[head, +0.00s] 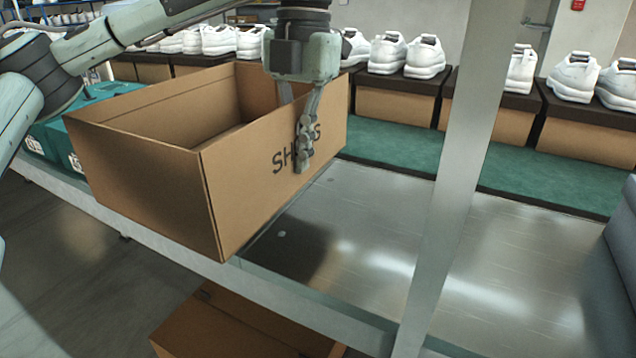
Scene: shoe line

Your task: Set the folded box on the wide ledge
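The folded box (268,195) is an open-topped brown cardboard box with "SHOES" printed on its side. It is tilted in the picture, and its near corner reaches over the front edge of the wide metal ledge (470,265). A dark shadow lies on the ledge beside it, and the box appears held above the metal. My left gripper (298,135) points down at the box's printed wall. One finger lies on the outside over the lettering, the other goes behind the wall, so it is shut on that wall. My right gripper is not in view.
A grey metal post (455,190) rises from the ledge's front. Behind the ledge runs a green strip (395,145), then a row of brown boxes (395,108) topped with white shoes (425,57). Teal boxes (50,140) stand left. Another cardboard box (230,325) lies below. The ledge's middle is bare.

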